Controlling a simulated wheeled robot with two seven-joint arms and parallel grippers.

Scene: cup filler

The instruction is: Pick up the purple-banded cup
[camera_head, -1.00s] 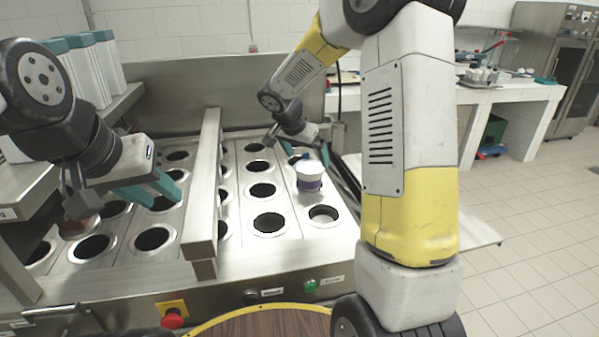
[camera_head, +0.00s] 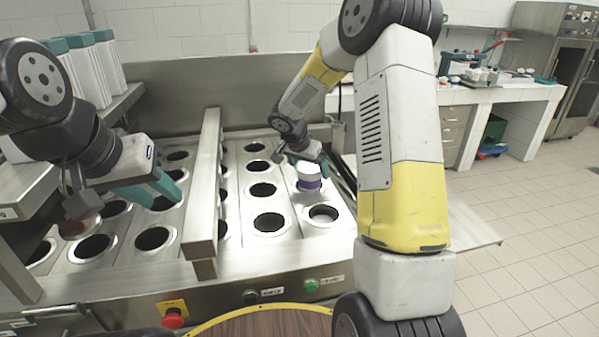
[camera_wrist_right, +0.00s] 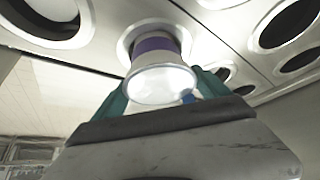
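The white cup with a purple band (camera_head: 309,184) sits upright in a hole of the steel plate, in the right-hand column of holes. In the right wrist view the cup (camera_wrist_right: 160,72) stands between the two teal fingers of my right gripper (camera_wrist_right: 160,92). The fingers are spread on either side of its rim; whether they touch it is not clear. In the head view my right gripper (camera_head: 308,168) is at the cup and partly hidden. My left gripper (camera_head: 150,188) has its teal fingers apart, empty, above the left-hand holes.
The steel filler plate (camera_head: 285,222) has several dark empty holes around the cup. A raised steel divider bar (camera_head: 206,185) runs between the left and right halves. Red (camera_head: 172,319) and green (camera_head: 310,286) buttons are on the front. A reddish-brown cup (camera_head: 78,226) sits at the left.

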